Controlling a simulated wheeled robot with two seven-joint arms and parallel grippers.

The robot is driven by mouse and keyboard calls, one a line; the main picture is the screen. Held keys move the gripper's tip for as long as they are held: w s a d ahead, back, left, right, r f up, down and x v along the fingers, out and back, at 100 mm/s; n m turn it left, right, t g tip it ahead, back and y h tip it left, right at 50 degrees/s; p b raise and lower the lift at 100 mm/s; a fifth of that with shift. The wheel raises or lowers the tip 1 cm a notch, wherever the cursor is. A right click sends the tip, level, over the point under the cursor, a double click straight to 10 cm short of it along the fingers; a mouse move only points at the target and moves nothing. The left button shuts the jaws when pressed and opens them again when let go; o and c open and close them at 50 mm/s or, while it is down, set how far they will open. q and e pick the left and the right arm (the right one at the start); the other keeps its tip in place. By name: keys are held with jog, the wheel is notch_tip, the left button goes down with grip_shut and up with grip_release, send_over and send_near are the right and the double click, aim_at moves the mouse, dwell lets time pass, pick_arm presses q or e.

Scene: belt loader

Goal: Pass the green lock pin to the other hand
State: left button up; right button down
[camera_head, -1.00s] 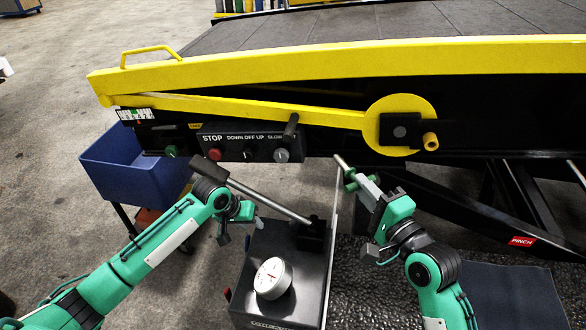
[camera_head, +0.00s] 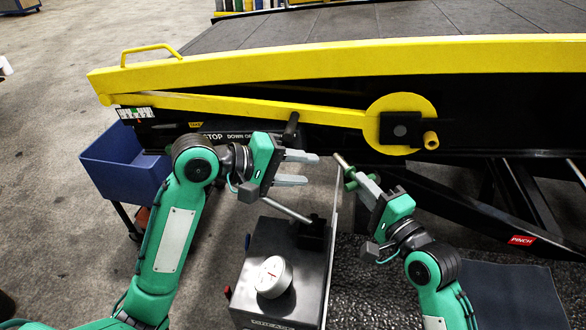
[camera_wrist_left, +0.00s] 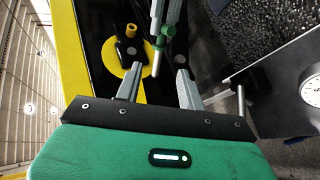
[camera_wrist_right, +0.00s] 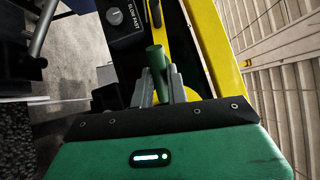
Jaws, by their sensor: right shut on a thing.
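The green lock pin (camera_head: 349,178) is held in my right gripper (camera_head: 361,186), with its grey tip sticking out toward the upper left in the head view. The right wrist view shows its green end (camera_wrist_right: 157,62) between the closed fingers. My left gripper (camera_head: 303,168) is open and empty, its fingers pointing right toward the pin across a small gap. In the left wrist view the pin's pale tip (camera_wrist_left: 157,62) appears ahead of and between the open fingers (camera_wrist_left: 156,80), apart from them.
A grey pump box with a gauge (camera_head: 272,277) and lever stands below the grippers. The belt loader's yellow rail (camera_head: 290,64) and control panel (camera_head: 215,137) lie behind. A blue bin (camera_head: 122,165) is at the left. A red pinch label (camera_head: 522,241) is at the right.

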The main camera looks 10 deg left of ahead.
aim_at(349, 174)
pick_arm(q)
jog(key=x, duration=1.1)
jog(key=shift+f, duration=0.1)
jog(key=shift+a, duration=0.1)
jog(key=c, duration=0.7)
grip_shut()
pick_arm(e)
jog(key=c, duration=1.8)
grip_release()
pick_arm(q)
jog(key=shift+s, duration=0.1)
pick_arm(e)
jog(key=o, duration=0.5)
